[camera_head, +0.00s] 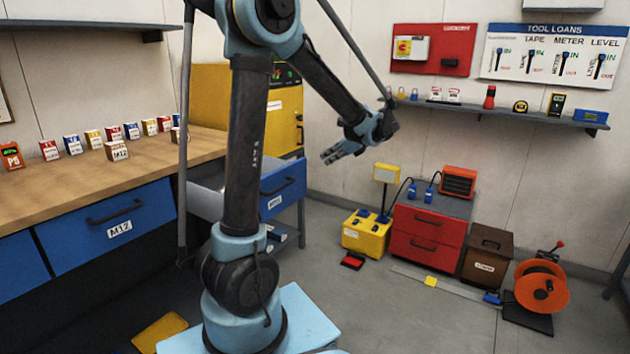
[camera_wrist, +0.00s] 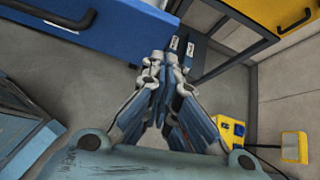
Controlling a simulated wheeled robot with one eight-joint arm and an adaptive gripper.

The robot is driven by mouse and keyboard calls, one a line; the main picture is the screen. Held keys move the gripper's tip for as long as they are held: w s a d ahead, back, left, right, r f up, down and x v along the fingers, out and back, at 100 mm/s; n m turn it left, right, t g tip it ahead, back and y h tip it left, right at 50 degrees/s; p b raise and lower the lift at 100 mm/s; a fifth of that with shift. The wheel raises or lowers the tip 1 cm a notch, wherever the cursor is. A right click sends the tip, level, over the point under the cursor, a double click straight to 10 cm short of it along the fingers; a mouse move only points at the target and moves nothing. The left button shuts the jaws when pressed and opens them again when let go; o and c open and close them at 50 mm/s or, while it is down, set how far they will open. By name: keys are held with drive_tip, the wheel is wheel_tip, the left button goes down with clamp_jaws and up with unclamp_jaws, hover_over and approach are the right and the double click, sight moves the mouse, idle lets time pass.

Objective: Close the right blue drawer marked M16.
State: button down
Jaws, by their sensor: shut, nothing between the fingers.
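The right blue drawer (camera_head: 284,187) is pulled out from the bench's right end in the head view. Its front has a black handle and a white label too small to read surely; its grey side shows behind my arm. My gripper (camera_head: 332,155) is in the air to the right of the drawer front, apart from it, fingers pointing left. In the wrist view, my gripper (camera_wrist: 160,92) is shut and empty. A blue drawer front (camera_wrist: 115,28) with a black handle spans the upper left there, beyond the fingers. My arm hides part of the drawer in the head view.
The M12 drawer (camera_head: 110,222) is in the bench's left part. A yellow cabinet (camera_head: 285,118) stands behind the bench. A yellow case (camera_head: 366,232), red drawer unit (camera_head: 428,237), brown box (camera_head: 487,255) and orange reel (camera_head: 541,287) stand right.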

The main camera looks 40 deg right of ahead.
drive_tip(key=s+d+f+m+g, duration=0.1)
drive_tip(key=s+d+f+m, duration=0.1)
drive_tip(key=s+f, duration=0.15)
approach(306, 185)
wheel_tip(306, 185, down, 2)
drive_tip(key=s, duration=0.1)
drive_tip(key=shift+w+a+f, duration=0.15)
drive_tip(key=shift+w+a, duration=0.05)
drive_tip(key=shift+w, duration=0.5)
drive_tip(key=shift+w+a+f, duration=0.15)
drive_tip(key=shift+w+a, duration=0.05)
drive_tip(key=shift+w, duration=0.5)
drive_tip(key=shift+w+a+f, duration=0.15)
drive_tip(key=shift+w+a, duration=0.1)
drive_tip(key=shift+w, duration=0.45)
